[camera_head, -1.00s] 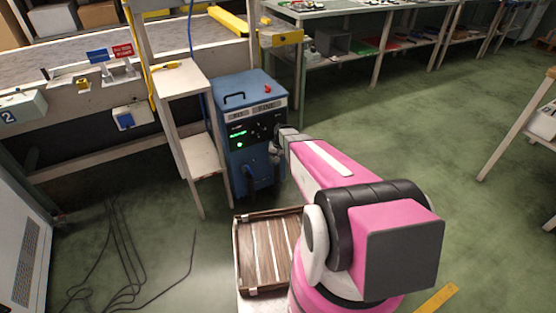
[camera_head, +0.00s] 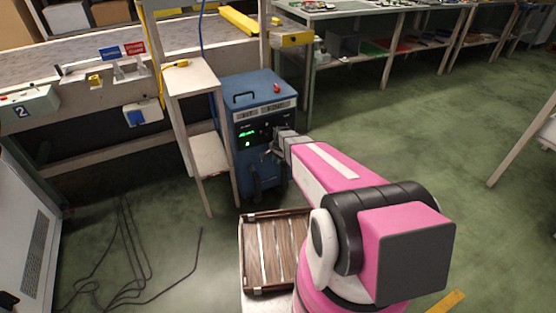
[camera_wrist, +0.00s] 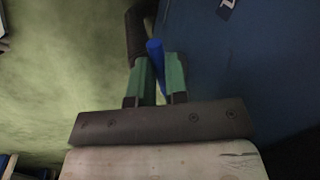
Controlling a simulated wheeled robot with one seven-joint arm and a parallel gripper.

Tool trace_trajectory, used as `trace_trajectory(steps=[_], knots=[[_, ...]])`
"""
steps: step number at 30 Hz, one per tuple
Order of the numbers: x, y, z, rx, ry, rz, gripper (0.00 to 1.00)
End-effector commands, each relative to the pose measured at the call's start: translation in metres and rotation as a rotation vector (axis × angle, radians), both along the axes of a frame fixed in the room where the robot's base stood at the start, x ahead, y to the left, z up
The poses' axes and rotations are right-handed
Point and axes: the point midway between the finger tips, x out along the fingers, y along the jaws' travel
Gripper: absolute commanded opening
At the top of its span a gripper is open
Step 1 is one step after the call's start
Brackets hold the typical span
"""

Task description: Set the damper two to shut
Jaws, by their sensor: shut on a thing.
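A blue cabinet (camera_head: 258,91) stands on the floor beyond my arm, with green lit readouts on its dark front panel. My gripper (camera_head: 270,152) is at the right part of the cabinet's front. In the wrist view my gripper (camera_wrist: 160,78) has its green fingers shut on a blue lever (camera_wrist: 155,52), whose end shows between and above them. A dark, thick pipe or hose (camera_wrist: 138,35) is just behind the lever. The cabinet's blue side fills the right of the wrist view. No damper number is legible, and the lever's base is hidden.
A wooden stand (camera_head: 188,77) is just left of the cabinet. A slatted brown crate (camera_head: 249,256) is beside my arm. Black cables (camera_head: 130,250) lie on the floor at left. A conveyor (camera_head: 75,72) and bench (camera_head: 400,9) are behind.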

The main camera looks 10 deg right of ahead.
Motion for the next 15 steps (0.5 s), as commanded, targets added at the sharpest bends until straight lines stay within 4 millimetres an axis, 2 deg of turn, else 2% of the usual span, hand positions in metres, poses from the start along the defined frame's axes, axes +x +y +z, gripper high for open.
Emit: trace_trajectory(steps=[15], knots=[[0.001,0.0014,0.0005,0.001,0.0,-0.039,0.0]])
